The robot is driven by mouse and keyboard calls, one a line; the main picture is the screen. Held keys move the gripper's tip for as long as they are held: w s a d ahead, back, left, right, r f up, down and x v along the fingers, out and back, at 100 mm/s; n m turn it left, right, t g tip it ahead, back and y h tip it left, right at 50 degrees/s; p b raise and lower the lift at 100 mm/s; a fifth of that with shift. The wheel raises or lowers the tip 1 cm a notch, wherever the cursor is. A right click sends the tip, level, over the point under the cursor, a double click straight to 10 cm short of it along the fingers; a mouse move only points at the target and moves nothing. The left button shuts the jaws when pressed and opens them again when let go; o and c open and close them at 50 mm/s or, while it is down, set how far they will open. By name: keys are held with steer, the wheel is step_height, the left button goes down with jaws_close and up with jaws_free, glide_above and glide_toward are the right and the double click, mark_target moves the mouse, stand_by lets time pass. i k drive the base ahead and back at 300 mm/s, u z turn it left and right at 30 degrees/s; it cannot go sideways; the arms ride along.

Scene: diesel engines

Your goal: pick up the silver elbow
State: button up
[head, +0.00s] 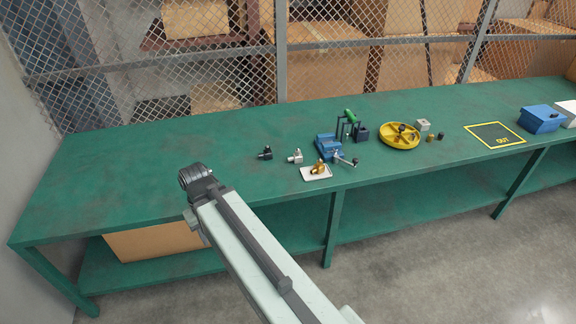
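The silver elbow (296,157) looks like a small silver fitting with a dark part. It stands on the green bench (120,180), between a black fitting on its left and a white tray on its right. My gripper (194,177) is at the end of my raised arm, left of the silver elbow in the picture and well apart from it. It shows as a dark, rounded shape over the bench's left part. Its fingers cannot be made out, and nothing is clearly seen in it.
A black fitting (265,153) is left of the elbow. A white tray (309,174) holds a brass fitting (318,167). A blue vise (327,146) and a yellow round tray (394,143) stand to the right. Wire mesh backs the bench; its left part is clear.

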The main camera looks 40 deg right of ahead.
mark_target(297, 157)
steer(key=z, duration=0.25)
steer(key=i, duration=0.95)
steer(key=u, duration=0.25)
